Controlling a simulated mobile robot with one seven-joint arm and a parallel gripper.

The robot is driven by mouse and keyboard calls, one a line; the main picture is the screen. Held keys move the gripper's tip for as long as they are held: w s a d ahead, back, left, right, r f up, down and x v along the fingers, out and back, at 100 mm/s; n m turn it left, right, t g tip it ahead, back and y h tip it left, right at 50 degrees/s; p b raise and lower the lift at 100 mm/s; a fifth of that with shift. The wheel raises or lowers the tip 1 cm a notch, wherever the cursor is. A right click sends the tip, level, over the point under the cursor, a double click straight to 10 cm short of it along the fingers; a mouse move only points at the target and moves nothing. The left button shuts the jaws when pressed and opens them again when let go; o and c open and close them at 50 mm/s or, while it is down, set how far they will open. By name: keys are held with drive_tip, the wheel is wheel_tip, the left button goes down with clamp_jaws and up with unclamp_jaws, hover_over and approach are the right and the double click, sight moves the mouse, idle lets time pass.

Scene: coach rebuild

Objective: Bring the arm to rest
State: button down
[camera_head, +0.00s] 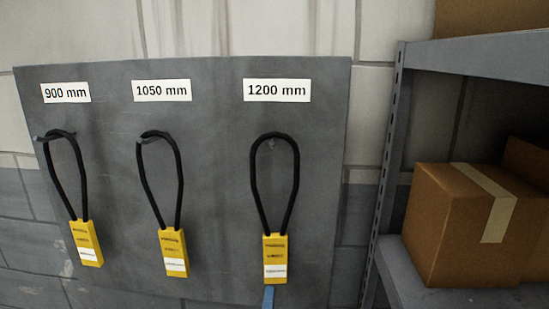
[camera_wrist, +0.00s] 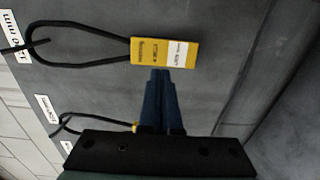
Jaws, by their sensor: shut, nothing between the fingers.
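My gripper (camera_wrist: 160,72) shows in the wrist view as two blue fingers closed together, with nothing between them. Their tips are beside the edge of the yellow tag (camera_wrist: 165,53) of the 1200 mm loop; I cannot tell whether they touch. In the head view only a blue bit of my gripper (camera_head: 268,298) shows at the bottom edge, just below that yellow tag (camera_head: 275,258). The black 1200 mm loop (camera_head: 254,175) hangs upright on a hook under its label (camera_head: 277,90). The rest of my arm is out of the head view.
The grey panel (camera_head: 215,200) also bears the 1050 mm tag (camera_head: 173,252) and the 900 mm tag (camera_head: 86,243), each hanging from a hook. A metal shelf (camera_head: 390,160) with a cardboard box (camera_head: 440,225) stands at the right.

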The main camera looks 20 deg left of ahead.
drive_tip(key=shift+s+d, duration=0.2)
drive_tip(key=shift+s, duration=0.4)
drive_tip(key=d+r+m+t+h+b, duration=0.1)
drive_tip(key=d+r+m+t+b, duration=0.2)
drive_tip(key=d+r+m, duration=0.5)
drive_tip(key=d+r+m+t+h+b, duration=0.1)
drive_tip(key=r+m+t+b, duration=0.2)
drive_tip(key=r, duration=0.9)
drive_tip(key=s+d+r+m+t+h+b, duration=0.3)
drive_tip(key=s+d+r+m, duration=0.4)
drive_tip(key=s+r+m, duration=0.3)
wheel_tip(320, 180, up, 3)
drive_tip(key=shift+s+f+t, duration=0.15)
drive_tip(key=shift+s+t, duration=0.35)
drive_tip(key=shift+s, duration=0.15)
drive_tip(key=shift+a+f, duration=0.1)
drive_tip(key=shift+a, duration=0.05)
